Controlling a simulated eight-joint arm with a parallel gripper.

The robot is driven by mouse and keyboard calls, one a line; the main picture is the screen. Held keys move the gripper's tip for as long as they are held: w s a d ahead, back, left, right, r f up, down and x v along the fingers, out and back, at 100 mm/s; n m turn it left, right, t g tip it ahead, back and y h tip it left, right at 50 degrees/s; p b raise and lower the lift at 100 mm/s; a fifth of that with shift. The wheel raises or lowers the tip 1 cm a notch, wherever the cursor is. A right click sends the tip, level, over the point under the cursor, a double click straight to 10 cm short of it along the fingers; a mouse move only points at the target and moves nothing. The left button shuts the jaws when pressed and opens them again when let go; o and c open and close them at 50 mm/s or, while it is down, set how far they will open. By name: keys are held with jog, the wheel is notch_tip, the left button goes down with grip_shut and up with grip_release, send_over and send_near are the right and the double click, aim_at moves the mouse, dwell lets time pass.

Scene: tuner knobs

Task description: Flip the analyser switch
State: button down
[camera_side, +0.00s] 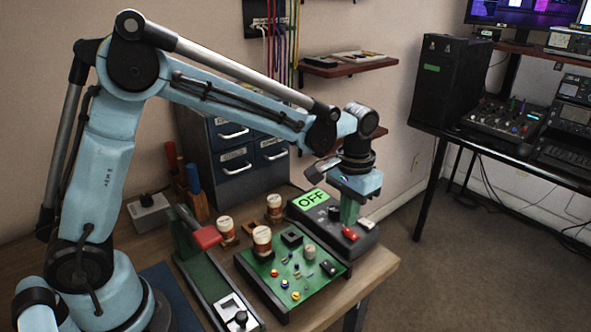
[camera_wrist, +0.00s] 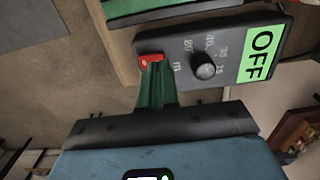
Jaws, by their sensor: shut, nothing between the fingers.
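The analyser (camera_side: 331,222) is a dark box with a lit green display reading OFF (camera_side: 310,199). It also shows in the wrist view (camera_wrist: 185,45), with its OFF display (camera_wrist: 262,52) at right. A red switch (camera_wrist: 151,59) is at the left end of its face, and a dark round knob (camera_wrist: 204,68) with printed numbers is near the middle. My gripper (camera_wrist: 157,66) is shut and empty, its green fingers pointing at the red switch and overlapping its lower edge. In the side view my gripper (camera_side: 349,222) is low over the analyser, close behind the red switch (camera_side: 350,234); contact cannot be told.
A green circuit board (camera_side: 290,275) with small coloured parts is left of the analyser. A red-handled lever device (camera_side: 205,237) is further left. Blue drawers (camera_side: 235,150) stand behind. The table's edge is close to the analyser.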

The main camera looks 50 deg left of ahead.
aim_at(343, 230)
jog(key=shift+f, duration=0.95)
dwell(0.8)
jog(key=shift+r, duration=3.55)
jog(key=s+a+t, duration=0.3)
jog(key=s, duration=0.4)
jog(key=s+a+r+t, duration=0.1)
jog(key=s+a+t, duration=0.3)
jog(key=s, duration=0.3)
jog(key=shift+a, duration=0.25)
